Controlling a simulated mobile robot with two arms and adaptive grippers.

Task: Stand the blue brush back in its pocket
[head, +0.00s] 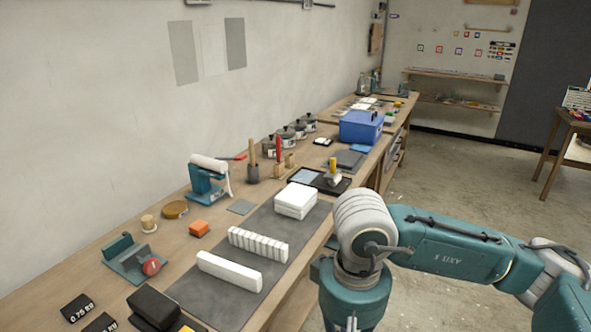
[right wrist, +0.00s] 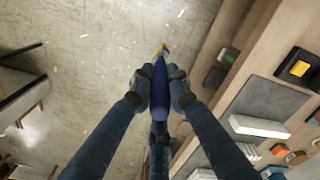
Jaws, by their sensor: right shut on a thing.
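In the right wrist view my right gripper (right wrist: 160,90) is shut on a slim dark blue thing with a yellow tip, which looks like the blue brush (right wrist: 159,76). It is held over the bare floor beside the bench, with the yellow end pointing away from me. The head view shows my right arm, but its gripper and the brush are out of that picture. On the bench, a wooden holder (head: 290,161) has a red-handled tool in it, and a dark cup (head: 252,177) holds a wooden-handled tool. I cannot tell which opening is the brush's pocket. My left gripper is not in view.
Several pots stand by the wall. The floor right of the bench is clear.

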